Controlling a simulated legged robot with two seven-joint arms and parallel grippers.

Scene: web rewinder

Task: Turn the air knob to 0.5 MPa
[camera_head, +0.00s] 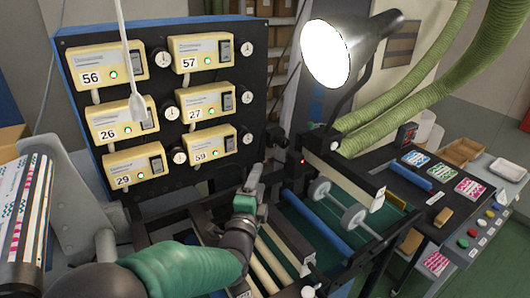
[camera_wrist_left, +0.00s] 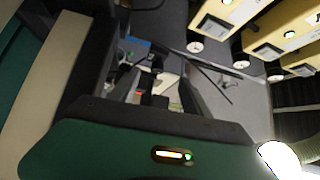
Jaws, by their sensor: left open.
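The dark panel (camera_head: 150,110) carries several yellow boxes with numbers, such as 59 (camera_head: 213,144). Round white-faced dials or knobs sit beside them, including one at the upper right (camera_head: 247,49), one at mid right (camera_head: 247,97) and one at the lower right (camera_head: 247,138). I cannot tell which is the air knob, and no MPa reading is legible. My left gripper (camera_head: 254,176) is below and right of the box marked 59, apart from the panel. It is open, and I see nothing held in it; its jaws also show in the left wrist view (camera_wrist_left: 158,92). My right gripper is out of view.
A bright lamp (camera_head: 326,54) hangs at the upper middle. Green hoses (camera_head: 400,115) run at the right. Rollers and a blue bar (camera_head: 325,225) lie right of my gripper. A control table with buttons (camera_head: 472,232) stands at the right. A white spoon-shaped object (camera_head: 130,108) hangs before the panel.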

